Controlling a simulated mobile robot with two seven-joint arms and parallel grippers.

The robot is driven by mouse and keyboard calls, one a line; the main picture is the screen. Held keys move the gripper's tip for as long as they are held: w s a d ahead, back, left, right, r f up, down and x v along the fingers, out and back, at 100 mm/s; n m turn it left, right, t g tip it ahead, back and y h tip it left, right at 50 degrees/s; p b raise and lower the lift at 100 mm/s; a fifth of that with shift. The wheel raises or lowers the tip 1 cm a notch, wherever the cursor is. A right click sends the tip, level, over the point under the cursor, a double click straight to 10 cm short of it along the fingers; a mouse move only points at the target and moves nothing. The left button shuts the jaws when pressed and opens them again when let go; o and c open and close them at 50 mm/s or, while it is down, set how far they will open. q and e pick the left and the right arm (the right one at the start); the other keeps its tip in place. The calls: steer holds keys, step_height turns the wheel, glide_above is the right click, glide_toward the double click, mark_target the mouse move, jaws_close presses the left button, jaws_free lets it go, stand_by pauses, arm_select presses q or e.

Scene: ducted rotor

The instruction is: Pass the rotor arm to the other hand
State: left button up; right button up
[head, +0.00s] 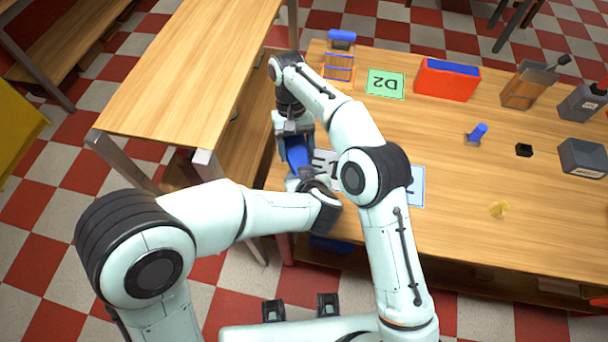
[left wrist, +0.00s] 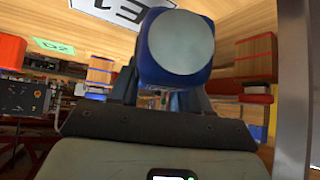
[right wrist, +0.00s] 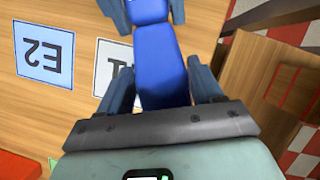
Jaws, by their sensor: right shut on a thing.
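The rotor arm is a blue bar (head: 297,152); it hangs between my two grippers above the left edge of the table. My right gripper (right wrist: 163,75) is shut on it from above, and the bar runs away between its fingers. My left gripper (head: 302,176) is below, with its fingers on both sides of the bar's far end, as the right wrist view shows. Whether those fingers press on it cannot be told. In the left wrist view a blue end with a round grey face (left wrist: 177,42) fills the space before the fingers and hides their tips.
The table (head: 455,225) holds a green D2 card (head: 385,84), a red box (head: 446,82), a blue peg (head: 477,133), a black cube (head: 524,150) and a yellow piece (head: 498,209). A white card (head: 327,168) lies beneath the grippers. Another wooden table (head: 190,75) stands close on the left.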

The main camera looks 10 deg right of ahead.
steer(key=o, duration=1.3)
steer(key=shift+a+r, duration=0.1)
steer(key=shift+a, duration=0.1)
steer(key=shift+o, duration=0.2)
